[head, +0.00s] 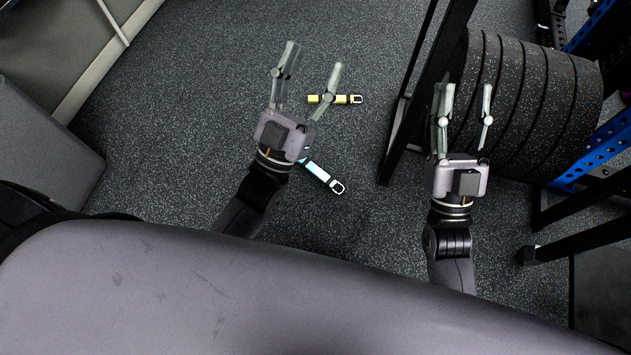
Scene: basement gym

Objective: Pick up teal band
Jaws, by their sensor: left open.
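The teal band (318,171) lies on the dark speckled floor, with a metal buckle at its lower right end. Its upper left end is hidden behind my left gripper's body. My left gripper (315,58) is open and empty, its fingers pointing up the picture past the teal band. My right gripper (465,88) is further right, in front of the weight plates, with its fingers apart and nothing between them.
A rack with black weight plates (530,100) and a dark upright stands at right. A grey padded block (45,150) is at left.

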